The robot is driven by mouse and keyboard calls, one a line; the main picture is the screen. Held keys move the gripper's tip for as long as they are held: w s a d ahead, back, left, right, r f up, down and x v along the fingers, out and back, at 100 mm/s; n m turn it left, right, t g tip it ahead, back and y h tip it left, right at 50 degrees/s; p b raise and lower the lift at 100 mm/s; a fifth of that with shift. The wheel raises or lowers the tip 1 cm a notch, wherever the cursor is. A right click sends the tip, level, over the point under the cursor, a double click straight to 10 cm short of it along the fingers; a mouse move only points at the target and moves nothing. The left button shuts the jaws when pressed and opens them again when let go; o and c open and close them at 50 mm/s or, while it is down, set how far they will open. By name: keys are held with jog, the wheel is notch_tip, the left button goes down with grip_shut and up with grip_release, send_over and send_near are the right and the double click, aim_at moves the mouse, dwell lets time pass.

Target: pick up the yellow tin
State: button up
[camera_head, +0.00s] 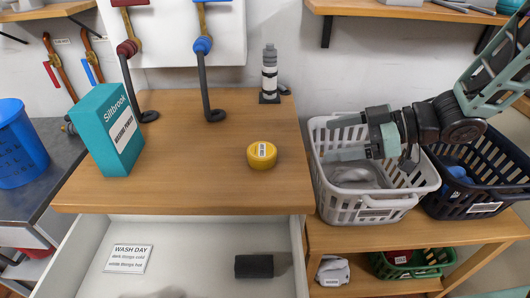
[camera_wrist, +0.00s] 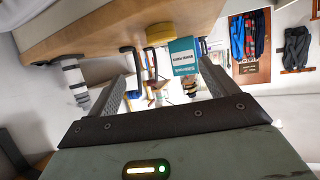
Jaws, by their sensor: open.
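The yellow tin (camera_head: 261,156) is short and round with a white label on top. It sits on the wooden counter (camera_head: 205,185), right of the middle, and is not held. My gripper (camera_head: 335,138) hangs over the light grey basket, to the right of the tin and apart from it. Its fingers point left in the head view. In the wrist view the tin (camera_wrist: 160,33) appears upside down on the counter, beyond my open, empty fingers (camera_wrist: 158,85).
A teal box (camera_head: 106,130) stands at the counter's left. A grey and white cylinder (camera_head: 269,73) and two dark hoses (camera_head: 207,90) are at the back. A grey basket (camera_head: 372,202) and a navy basket (camera_head: 480,195) stand right. An open drawer (camera_head: 195,250) juts out below the counter.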

aim_at(272, 152)
jog(key=b+x, duration=0.1)
jog(key=x, duration=1.1)
jog(key=shift+s+r, duration=0.1)
jog(key=shift+b+x, duration=0.35)
jog(key=shift+x, duration=2.35)
jog(key=c, duration=1.1)
